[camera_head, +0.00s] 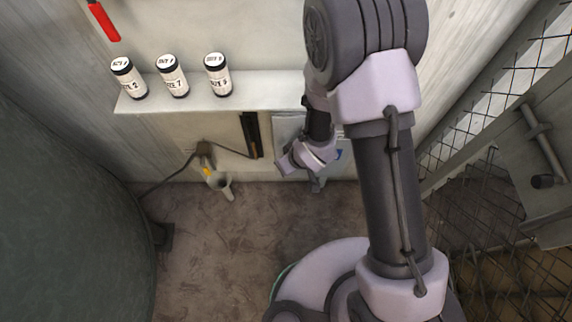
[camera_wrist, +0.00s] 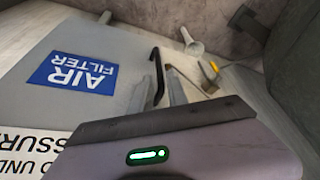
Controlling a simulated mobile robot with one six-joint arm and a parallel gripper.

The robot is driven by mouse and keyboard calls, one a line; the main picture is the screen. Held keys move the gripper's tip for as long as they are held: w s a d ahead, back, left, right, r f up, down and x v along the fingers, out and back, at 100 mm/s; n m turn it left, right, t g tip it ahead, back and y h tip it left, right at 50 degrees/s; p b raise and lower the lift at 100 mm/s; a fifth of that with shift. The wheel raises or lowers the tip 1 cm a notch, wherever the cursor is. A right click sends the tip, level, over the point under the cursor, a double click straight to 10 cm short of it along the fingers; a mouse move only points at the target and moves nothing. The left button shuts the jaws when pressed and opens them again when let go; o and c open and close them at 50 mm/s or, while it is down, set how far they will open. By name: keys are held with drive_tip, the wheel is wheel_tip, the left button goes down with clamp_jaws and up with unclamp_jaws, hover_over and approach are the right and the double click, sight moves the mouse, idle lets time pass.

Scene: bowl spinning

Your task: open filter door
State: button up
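The filter door is a pale grey panel (camera_wrist: 95,97) with a blue "AIR FILTER" label (camera_wrist: 84,72), upside down in the wrist view. A thin black bent handle (camera_wrist: 157,68) stands at its right edge. My gripper (camera_wrist: 158,88) is open, with one finger on each side of the handle's near end in that view; I cannot tell if either finger touches it. In the head view my gripper (camera_head: 290,165) is low in front of the wall, and my arm hides most of the door (camera_head: 288,128).
Several labelled jars, one of them in the middle (camera_head: 172,76), stand on a ledge (camera_head: 275,90) above. A dark upright strip (camera_head: 250,134), a cable plug (camera_head: 204,150) and a pale scoop (camera_head: 220,183) are left of my gripper. A large green rounded body (camera_head: 65,200) fills the left; wire mesh (camera_head: 490,120) is right.

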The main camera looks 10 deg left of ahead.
drive_tip(key=shift+b+x, duration=0.45)
drive_tip(key=shift+x, duration=1.45)
clamp_jaws()
